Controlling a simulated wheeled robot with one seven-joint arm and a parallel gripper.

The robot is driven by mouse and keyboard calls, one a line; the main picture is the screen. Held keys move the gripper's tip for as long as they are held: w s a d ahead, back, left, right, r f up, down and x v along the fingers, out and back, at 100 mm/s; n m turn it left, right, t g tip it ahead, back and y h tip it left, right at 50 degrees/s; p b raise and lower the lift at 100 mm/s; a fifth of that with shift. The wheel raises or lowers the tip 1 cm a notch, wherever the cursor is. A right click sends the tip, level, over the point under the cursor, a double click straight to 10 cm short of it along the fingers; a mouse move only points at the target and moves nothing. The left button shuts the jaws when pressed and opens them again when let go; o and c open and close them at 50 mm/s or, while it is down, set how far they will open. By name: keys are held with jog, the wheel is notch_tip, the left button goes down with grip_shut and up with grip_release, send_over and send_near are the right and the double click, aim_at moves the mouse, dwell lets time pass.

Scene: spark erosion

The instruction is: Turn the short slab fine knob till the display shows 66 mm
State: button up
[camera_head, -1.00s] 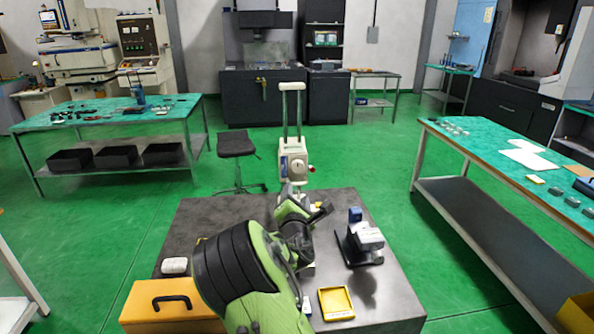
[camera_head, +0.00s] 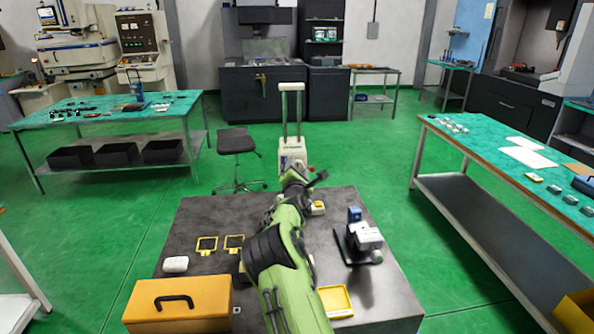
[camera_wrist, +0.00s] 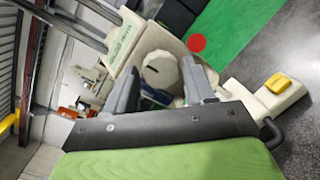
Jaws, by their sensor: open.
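A cream measuring instrument with two upright columns (camera_head: 292,108) stands at the back of the dark slab table, its lower front hidden by my arm. In the wrist view its housing (camera_wrist: 124,42) carries a round cream knob (camera_wrist: 161,70) with a dark slot mark. A red round part (camera_wrist: 196,43) shows to the right of this knob. My gripper (camera_wrist: 159,88) is open, its two fingers on either side of the knob; I cannot tell whether they touch it. It also shows in the head view (camera_head: 303,181). I cannot make out a display reading or a knob label.
A cream foot with a yellow button (camera_wrist: 278,83) lies right of the gripper. On the dark table (camera_head: 195,215) are an orange case (camera_head: 178,303), a yellow tray (camera_head: 336,301), a white block (camera_head: 175,264), two yellow-framed pieces (camera_head: 220,243) and a blue-topped device (camera_head: 361,236).

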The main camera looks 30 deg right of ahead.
jog(key=c, duration=0.8)
jog(key=shift+o, duration=0.2)
jog(key=m+b, duration=0.2)
jog(key=m, duration=0.2)
jog(key=shift+g, duration=0.3)
jog(key=m+y+b, duration=0.1)
jog(key=m+b, duration=0.1)
jog(key=m, duration=0.3)
jog(key=shift+d, duration=0.1)
jog(key=m+y+b, duration=0.1)
jog(key=m, duration=0.3)
jog(key=shift+s+d+b, duration=0.1)
jog(key=shift+b, duration=0.2)
jog(key=m+y+b, duration=0.1)
jog(key=m, duration=0.3)
jog(key=shift+m, duration=0.3)
